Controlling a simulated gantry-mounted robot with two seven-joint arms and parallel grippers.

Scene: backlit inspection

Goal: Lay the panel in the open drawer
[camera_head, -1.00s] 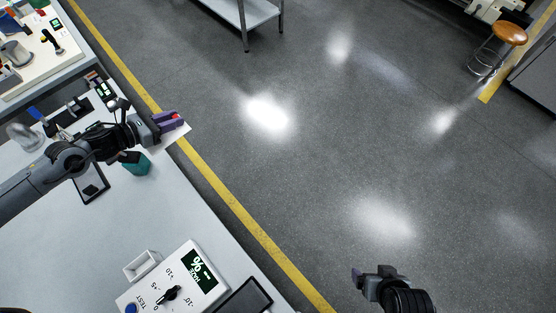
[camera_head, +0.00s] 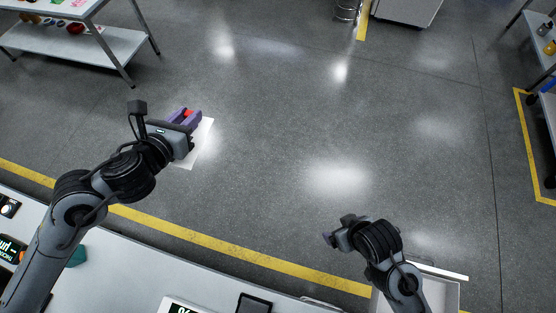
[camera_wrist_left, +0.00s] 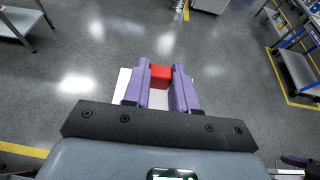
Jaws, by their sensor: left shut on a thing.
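The white panel (camera_head: 203,148) hangs from my left gripper (camera_head: 190,117) over the open floor, beyond the bench. In the left wrist view the purple fingers of my left gripper (camera_wrist_left: 160,80) are closed on a red block on the panel (camera_wrist_left: 124,86). Much of the panel is hidden behind the fingers and the wrist. The open drawer (camera_head: 452,294) shows as a pale box at the lower right, partly hidden by my right arm. My right gripper (camera_head: 334,236) is left of the drawer, above the floor, and whether it is open is unclear.
The white bench (camera_head: 120,270) runs along the lower left, with a dark-screened device (camera_head: 254,304) on it. A yellow floor line (camera_head: 220,246) passes along it. A metal shelf table (camera_head: 110,45) stands at upper left. The middle floor is clear.

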